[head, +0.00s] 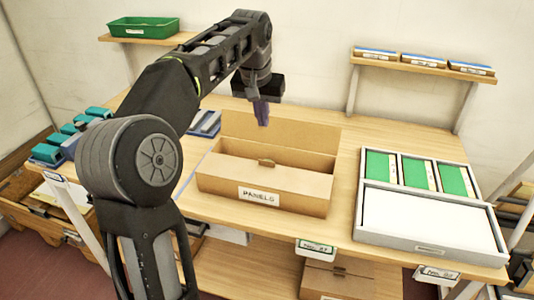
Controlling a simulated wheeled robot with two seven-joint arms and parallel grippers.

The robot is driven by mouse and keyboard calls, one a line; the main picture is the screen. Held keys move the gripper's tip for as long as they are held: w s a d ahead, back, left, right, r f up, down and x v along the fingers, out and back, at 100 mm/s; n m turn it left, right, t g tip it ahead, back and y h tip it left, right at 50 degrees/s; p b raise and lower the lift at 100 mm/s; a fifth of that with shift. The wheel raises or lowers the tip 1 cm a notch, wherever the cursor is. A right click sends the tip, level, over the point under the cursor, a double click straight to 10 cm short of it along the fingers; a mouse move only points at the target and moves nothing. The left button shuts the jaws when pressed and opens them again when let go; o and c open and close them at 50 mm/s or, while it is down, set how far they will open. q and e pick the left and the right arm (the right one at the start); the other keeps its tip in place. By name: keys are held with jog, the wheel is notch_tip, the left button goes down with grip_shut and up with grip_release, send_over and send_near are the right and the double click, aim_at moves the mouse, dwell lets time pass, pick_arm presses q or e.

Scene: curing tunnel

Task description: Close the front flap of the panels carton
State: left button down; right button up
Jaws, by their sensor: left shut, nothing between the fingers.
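The panels carton (309,202) stands on the wooden table, its front wall bearing a "PANELS" label (259,196). Its back flap (285,131) stands up at the rear. The front flap (262,178) appears to lie inward over the front part of the opening, with a small tab (266,162) at its far edge. A gap shows behind that edge; the contents cannot be made out. My left gripper (262,116) is shut and empty, pointing down above the carton's rear, in front of the back flap in the picture. My right gripper is not in view.
A white tray (430,248) with green panels stands right of the carton. A green crate (143,27) and small boxes (424,61) sit on wall shelves. Another carton (336,284) is on the lower shelf.

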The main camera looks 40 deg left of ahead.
pick_arm(q)
jog(key=shift+s, duration=0.2)
jog(key=shift+f, duration=0.1)
jog(key=p, duration=0.2)
send_over(266, 169)
notch_tip(266, 169, down, 13)
jog(key=shift+a, duration=0.1)
jog(key=shift+w+f, duration=0.1)
jog(key=shift+f, duration=0.1)
jog(key=shift+f, duration=0.1)
jog(key=shift+w+f+b, duration=0.1)
jog(key=shift+f+b, duration=0.5)
jog(key=shift+b, duration=0.1)
jog(key=shift+r, duration=0.1)
